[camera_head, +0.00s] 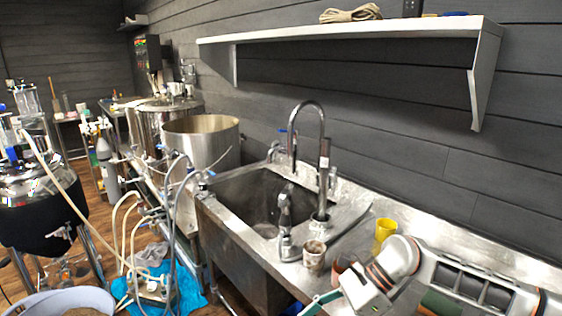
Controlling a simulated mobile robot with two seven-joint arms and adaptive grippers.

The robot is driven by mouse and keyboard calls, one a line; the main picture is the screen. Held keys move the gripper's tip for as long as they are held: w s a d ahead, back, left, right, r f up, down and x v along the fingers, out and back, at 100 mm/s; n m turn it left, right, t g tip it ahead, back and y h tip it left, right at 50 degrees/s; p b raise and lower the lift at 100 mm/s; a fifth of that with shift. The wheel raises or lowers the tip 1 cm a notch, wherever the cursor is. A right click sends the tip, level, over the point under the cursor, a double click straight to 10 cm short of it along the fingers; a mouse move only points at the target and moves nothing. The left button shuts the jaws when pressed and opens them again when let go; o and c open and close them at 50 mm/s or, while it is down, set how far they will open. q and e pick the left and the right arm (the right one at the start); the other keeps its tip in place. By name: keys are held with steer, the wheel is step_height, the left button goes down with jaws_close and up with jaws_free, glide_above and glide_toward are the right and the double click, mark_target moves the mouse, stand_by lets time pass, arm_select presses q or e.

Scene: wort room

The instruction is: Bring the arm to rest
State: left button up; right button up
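At the lower right, a white rounded piece with orange-brown rings (397,257) lies over the steel counter.
A steel sink (262,200) with a tall faucet (322,135) stands along the wall. A yellow cup (385,229) and a worn cup (314,256) stand on its counter. A white shelf (350,30) hangs above. Steel kettles (203,140) and hoses crowd the left.

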steer(key=s+a+r+m+t+y, duration=0.2)
steer(key=a+r+m+y, duration=0.1)
steer(key=a+m+y, duration=0.25)
steer(key=s+a+r+m+t+y, duration=0.2)
steer(key=a+r+m+y, duration=0.15)
steer(key=a+m, duration=0.3)
steer(key=w+d+f+m+t+h, duration=0.1)
steer(key=d+f+m+t+h, duration=0.55)
steer(key=m, duration=0.85)
steer(key=w+d+f+m+t+h, duration=0.1)
steer(key=d+f+m+t+h, duration=0.3)
steer(key=d+f+m+t, duration=0.8)
steer(key=s+d+f+m+g+h, duration=0.5)
steer(key=s+f+m+g, duration=0.4)
steer(key=s+m, duration=0.3)
steer(key=shift+s+d+f, duration=0.2)
steer(key=shift+d+f, duration=0.5)
steer(key=shift+f, duration=0.15)
